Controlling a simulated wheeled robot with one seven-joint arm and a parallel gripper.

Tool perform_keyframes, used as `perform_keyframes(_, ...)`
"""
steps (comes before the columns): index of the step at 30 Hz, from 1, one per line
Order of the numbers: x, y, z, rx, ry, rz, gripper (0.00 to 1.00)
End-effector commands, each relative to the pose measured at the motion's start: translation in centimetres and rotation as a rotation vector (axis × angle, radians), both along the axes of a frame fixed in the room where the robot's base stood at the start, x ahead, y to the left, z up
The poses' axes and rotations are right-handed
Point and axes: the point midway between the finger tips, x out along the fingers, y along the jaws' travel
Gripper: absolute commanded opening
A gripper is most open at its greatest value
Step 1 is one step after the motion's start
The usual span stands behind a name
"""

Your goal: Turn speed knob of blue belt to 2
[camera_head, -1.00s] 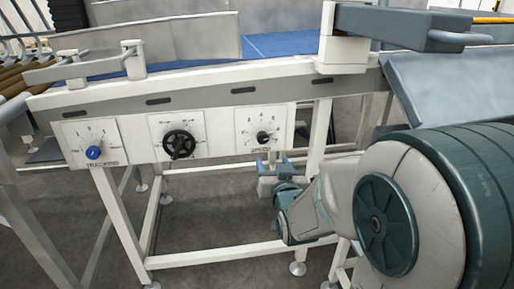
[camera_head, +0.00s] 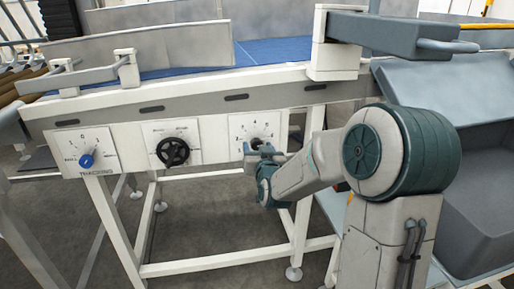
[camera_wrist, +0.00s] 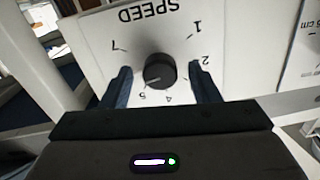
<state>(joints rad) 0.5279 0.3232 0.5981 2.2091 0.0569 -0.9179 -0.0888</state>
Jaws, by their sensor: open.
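The blue belt (camera_head: 275,50) runs along the top of a white machine frame. The black speed knob (camera_wrist: 159,71) sits on a white dial panel (camera_wrist: 100,36), seen upside down in the wrist view. The figures 1, 2, 4, 5 and 7 are readable around it. A pale mark on the knob points down-left in the picture, roughly toward 5. My gripper (camera_wrist: 160,78) is open, one finger on each side of the knob. I cannot tell whether either finger touches it. In the head view, my gripper (camera_head: 257,154) is at the panel and partly covers the knob.
A black handwheel knob (camera_head: 173,152) and a blue tracking knob (camera_head: 86,161) are on panels to the left. A grey bar with a handle (camera_head: 400,35) juts out above right. A grey bin (camera_head: 480,200) stands at right. White frame legs stand below the panels.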

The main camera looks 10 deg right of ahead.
Motion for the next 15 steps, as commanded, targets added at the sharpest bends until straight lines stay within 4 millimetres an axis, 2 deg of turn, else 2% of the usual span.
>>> perform_keyframes(5, 1.4, 0.0, 0.0, 0.0, 0.0, 0.0, 0.55)
perform_keyframes(14, 1.6, 0.0, 0.0, -0.001, 0.0, 0.0, 0.55)
perform_keyframes(15, 1.6, 0.0, 0.0, -0.001, 0.0, 0.0, 0.5)
